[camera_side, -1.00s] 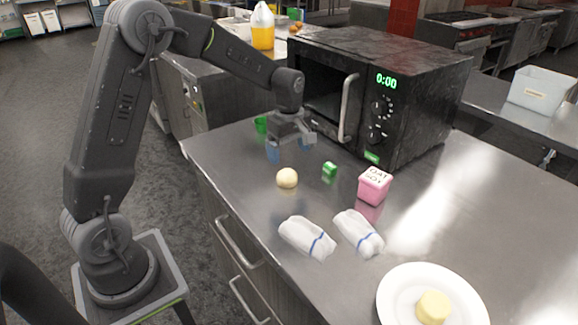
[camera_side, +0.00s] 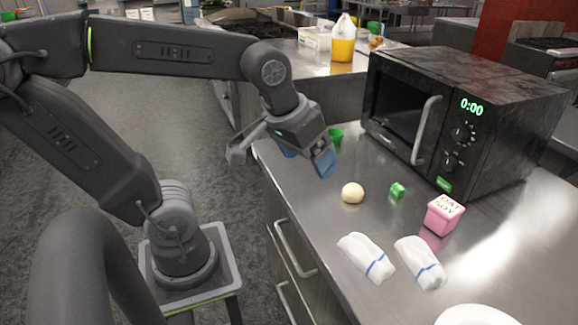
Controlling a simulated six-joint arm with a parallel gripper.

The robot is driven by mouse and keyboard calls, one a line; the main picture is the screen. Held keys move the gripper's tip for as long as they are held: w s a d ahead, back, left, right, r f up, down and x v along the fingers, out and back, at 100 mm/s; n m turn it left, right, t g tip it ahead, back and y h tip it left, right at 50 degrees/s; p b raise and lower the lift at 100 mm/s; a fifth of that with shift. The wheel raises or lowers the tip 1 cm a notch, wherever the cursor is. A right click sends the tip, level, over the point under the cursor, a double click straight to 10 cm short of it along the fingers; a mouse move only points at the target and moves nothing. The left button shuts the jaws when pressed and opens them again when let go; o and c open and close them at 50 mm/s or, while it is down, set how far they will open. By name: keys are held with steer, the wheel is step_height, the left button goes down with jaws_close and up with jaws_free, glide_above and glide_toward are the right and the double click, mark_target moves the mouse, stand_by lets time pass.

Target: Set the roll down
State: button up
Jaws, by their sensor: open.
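The pale round roll (camera_side: 352,193) rests on the steel counter (camera_side: 330,232), near its left edge. My gripper (camera_side: 307,158) is above the counter's left edge, up and to the left of the roll. Its blue-tipped fingers are apart, with nothing seen between them, and do not touch the roll. The gripper partly hides a green cup (camera_side: 336,136) behind it.
A black microwave (camera_side: 455,110) stands behind, door closed. A small green cube (camera_side: 397,191) and a pink box (camera_side: 443,215) sit right of the roll. A white plate (camera_side: 476,315) is cut off at the bottom.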

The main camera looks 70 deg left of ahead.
steer(key=s+m, duration=0.2)
steer(key=s+d+f+m+t, duration=0.1)
steer(key=s, duration=0.1)
